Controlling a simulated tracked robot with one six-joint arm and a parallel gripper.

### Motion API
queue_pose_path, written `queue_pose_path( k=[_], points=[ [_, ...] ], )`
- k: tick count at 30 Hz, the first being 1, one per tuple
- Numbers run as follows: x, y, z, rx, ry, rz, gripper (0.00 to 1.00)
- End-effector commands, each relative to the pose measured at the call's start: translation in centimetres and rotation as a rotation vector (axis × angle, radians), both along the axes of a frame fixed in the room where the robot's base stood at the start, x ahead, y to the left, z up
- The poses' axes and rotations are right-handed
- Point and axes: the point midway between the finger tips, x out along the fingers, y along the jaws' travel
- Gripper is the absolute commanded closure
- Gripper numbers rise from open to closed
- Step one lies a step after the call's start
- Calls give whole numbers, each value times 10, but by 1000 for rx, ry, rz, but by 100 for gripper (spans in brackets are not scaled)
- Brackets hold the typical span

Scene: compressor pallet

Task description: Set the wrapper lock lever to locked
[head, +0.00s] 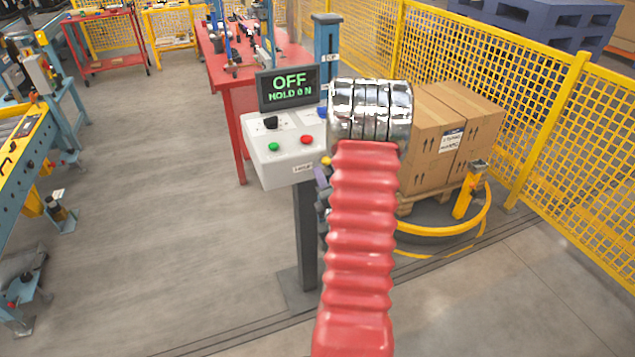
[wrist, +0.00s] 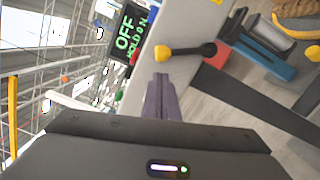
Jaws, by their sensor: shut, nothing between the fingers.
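The lock lever in the wrist view is a black bar (wrist: 188,51) with a yellow knob (wrist: 162,54) at its left end. It sits on the side of the pale control box (wrist: 178,25). My gripper (wrist: 161,80) is shut and empty, with its purple-grey fingertips just below the yellow knob and a small gap between them in the picture. In the head view the control box (head: 272,162) stands on a dark post, and the yellow knob (head: 326,160) shows small at its right side. My gripper (head: 321,176) is mostly hidden behind my red arm. No lock marking is legible.
A display (head: 289,87) reading "OFF" and "HOLD 0 N" stands on the box, above green and red buttons. Cartons (head: 432,130) stand on a pallet inside a yellow ring (head: 440,230). A yellow mesh fence (head: 560,130) closes the right.

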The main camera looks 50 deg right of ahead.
Motion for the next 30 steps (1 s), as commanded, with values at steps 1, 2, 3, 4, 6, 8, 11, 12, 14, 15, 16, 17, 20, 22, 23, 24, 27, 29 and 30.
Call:
queue_pose_path(
  k=[1, 2, 3, 4, 6, 8, 11, 12, 14, 15, 16, 17, 20, 22, 23, 24, 27, 29, 30],
  points=[
    [3, -2, 2, -2, 0, 7, 100],
    [3, -4, 2, -1, 1, 9, 100],
    [4, -6, 3, -1, 0, 12, 100],
    [4, -8, 4, 0, 0, 13, 100],
    [4, -12, 5, 0, 0, 13, 100],
    [3, -14, 6, 0, -1, 13, 100],
    [2, -16, 6, 1, 1, 11, 100],
    [1, -17, 6, 0, 1, 10, 100],
    [0, -17, 6, 1, 1, 8, 100],
    [0, -18, 6, 0, 1, 7, 100],
    [0, -18, 6, 0, 1, 6, 100],
    [-1, -18, 6, 0, 1, 6, 100],
    [-3, -22, 6, 2, 1, 2, 100],
    [-3, -21, 7, 5, -2, 2, 100],
    [-3, -21, 7, 7, -4, 1, 100],
    [-3, -21, 7, 12, -6, 1, 100],
    [-6, -23, 9, 29, -17, -2, 100],
    [-7, -24, 10, 43, -26, -4, 100],
    [-8, -26, 11, 54, -33, -6, 100]
  ],
)
